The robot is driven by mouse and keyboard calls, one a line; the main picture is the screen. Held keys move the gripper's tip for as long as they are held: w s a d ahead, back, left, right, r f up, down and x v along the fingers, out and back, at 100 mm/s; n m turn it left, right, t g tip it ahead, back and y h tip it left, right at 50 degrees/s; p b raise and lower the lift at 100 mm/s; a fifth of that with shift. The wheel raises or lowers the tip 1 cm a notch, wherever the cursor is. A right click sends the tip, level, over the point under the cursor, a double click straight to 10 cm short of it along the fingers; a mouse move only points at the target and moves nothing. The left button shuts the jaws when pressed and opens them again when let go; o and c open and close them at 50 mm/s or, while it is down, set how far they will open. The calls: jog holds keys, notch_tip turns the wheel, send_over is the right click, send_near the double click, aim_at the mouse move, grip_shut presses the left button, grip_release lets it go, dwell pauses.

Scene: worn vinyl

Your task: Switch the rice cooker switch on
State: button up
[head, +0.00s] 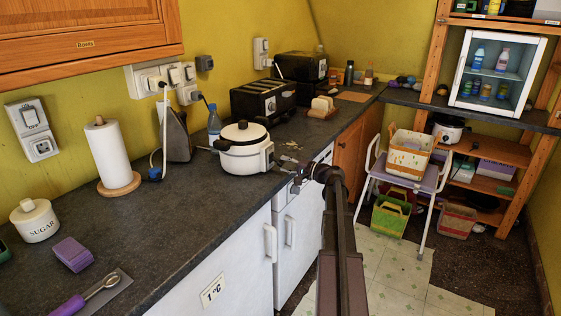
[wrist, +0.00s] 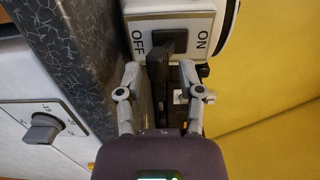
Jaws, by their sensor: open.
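My gripper (wrist: 160,74) is open, with one grey finger on each side of the lever. I cannot tell whether either finger touches it. In the head view my gripper (head: 299,180) is at the counter edge, just right of the cooker.
The speckled counter edge (wrist: 60,50) runs close to the left finger in the wrist view. A grey knob (wrist: 42,130) is on the white front below. A black toaster (head: 262,101) and a blue-capped bottle (head: 214,125) stand behind the cooker.

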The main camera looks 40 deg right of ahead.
jog(key=shift+r+p, duration=1.15)
jog(key=shift+r, duration=0.05)
jog(key=shift+s+d+f, duration=0.15)
jog(key=shift+s+f, duration=0.1)
dwell(0.3)
jog(key=shift+s, duration=0.2)
dwell(0.3)
jog(key=shift+v, duration=2.85)
jog(key=v, duration=1.2)
